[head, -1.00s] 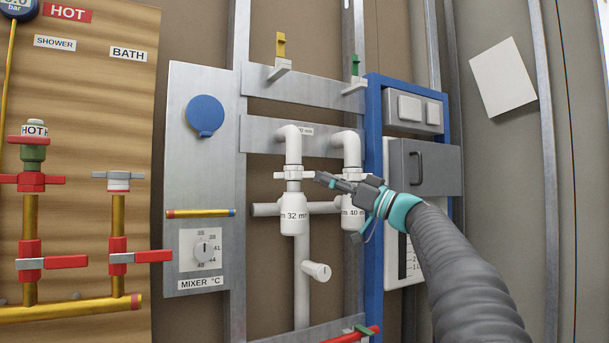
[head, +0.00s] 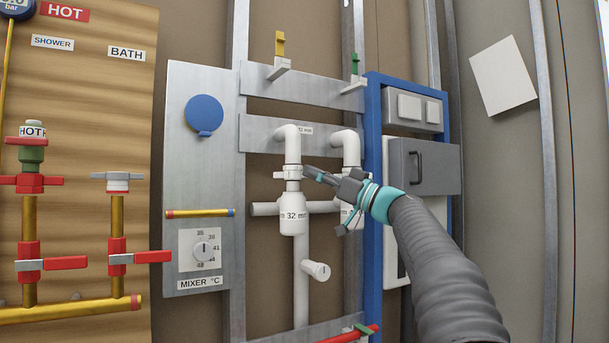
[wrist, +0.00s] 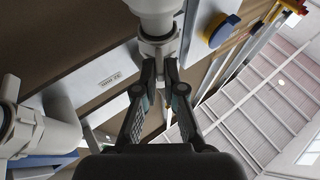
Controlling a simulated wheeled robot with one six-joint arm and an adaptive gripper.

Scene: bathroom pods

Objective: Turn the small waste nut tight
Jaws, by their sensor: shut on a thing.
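The small waste nut (head: 293,173) is a white winged collar on the 32 mm waste trap (head: 293,215), under a white elbow pipe (head: 292,143). My gripper (head: 308,170) reaches in from the right, its fingertips at the nut's right wing. In the wrist view the fingers (wrist: 159,70) close on the wing of the nut (wrist: 160,45), just beyond the white pipe; the wing itself is mostly hidden between them. The 40 mm trap (head: 346,217) stands to the right, partly behind my gripper.
The 40 mm waste's fittings (wrist: 30,130) lie close on the left in the wrist view. A blue frame (head: 374,120) with a grey box (head: 440,165) stands right of the traps. The mixer panel (head: 200,140) is to the left.

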